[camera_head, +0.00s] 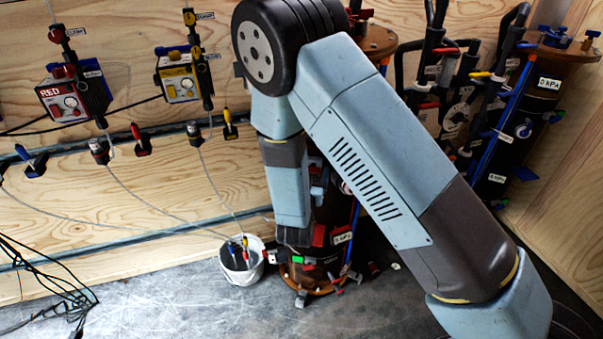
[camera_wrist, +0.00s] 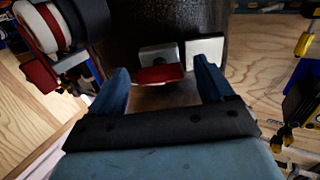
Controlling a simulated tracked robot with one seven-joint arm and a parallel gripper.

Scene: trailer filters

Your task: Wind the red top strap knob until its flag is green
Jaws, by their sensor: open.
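A dark cylinder (camera_wrist: 135,20) stands in front of my gripper (camera_wrist: 161,66) in the wrist view. The gripper is open, with its two blue fingers apart. Between and beyond the fingertips is a red piece (camera_wrist: 160,75) on a grey block, with a pale plate (camera_wrist: 204,50) beside it. I cannot tell whether the red piece is the knob or its flag, or whether a finger touches it. In the head view my gripper (camera_head: 296,237) is at the strapped cylinder, mostly behind my arm. A small green patch (camera_head: 297,260) shows low on that cylinder.
A white bucket (camera_head: 242,265) stands left of the cylinder on the grey floor. More cylinders (camera_head: 515,130) with hoses stand at the right. Red (camera_head: 65,98) and yellow (camera_head: 180,83) boxes hang on the wooden wall. Black cables (camera_head: 70,300) lie at the left.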

